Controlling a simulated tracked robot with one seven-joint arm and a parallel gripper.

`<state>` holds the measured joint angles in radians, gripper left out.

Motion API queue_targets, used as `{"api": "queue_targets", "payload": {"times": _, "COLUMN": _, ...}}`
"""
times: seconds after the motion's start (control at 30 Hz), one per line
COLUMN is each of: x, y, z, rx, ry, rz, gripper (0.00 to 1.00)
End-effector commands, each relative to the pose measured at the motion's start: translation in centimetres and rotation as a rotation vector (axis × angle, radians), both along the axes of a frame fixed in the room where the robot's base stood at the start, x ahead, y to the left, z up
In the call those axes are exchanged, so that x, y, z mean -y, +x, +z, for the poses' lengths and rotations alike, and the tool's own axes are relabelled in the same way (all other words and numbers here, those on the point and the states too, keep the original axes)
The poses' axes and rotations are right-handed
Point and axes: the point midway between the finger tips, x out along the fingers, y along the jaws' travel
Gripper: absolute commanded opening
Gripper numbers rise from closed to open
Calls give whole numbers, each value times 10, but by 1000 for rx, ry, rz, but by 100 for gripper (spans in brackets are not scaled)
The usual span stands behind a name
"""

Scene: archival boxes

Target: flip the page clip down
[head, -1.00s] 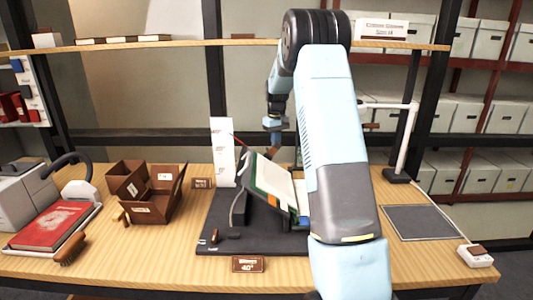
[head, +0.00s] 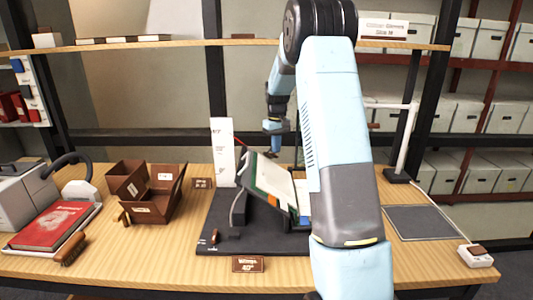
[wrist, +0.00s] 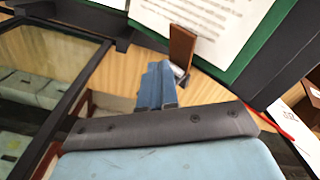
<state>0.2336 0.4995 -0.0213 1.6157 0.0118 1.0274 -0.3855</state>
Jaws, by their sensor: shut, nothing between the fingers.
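The page clip (wrist: 181,47) is a brown upright plate with a small metal piece at its foot, in the upper middle of the wrist view. It stands at the edge of a printed page (wrist: 215,25) in a green-edged book (wrist: 262,38). My gripper (wrist: 155,82) is shut and empty, its blue fingers just left of and below the clip's foot. I cannot tell whether they touch. In the head view, my gripper (head: 274,127) hangs behind the tilted open book (head: 275,180). The clip is not clear there.
The book rests on a dark cradle (head: 222,238). A white paper strip (head: 222,150) stands behind its left side. A brown box (head: 150,200) and a red book (head: 52,226) lie left. A grey mat (head: 420,223) and a white lamp stand (head: 404,145) are right.

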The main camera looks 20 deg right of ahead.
Motion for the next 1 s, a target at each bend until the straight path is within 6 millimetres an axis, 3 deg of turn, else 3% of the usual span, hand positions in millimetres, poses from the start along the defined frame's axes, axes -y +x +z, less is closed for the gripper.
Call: {"api": "queue_targets", "payload": {"times": 1.0, "x": 11, "y": 26, "z": 93, "rx": 2, "ry": -1, "rz": 0, "gripper": 0}}
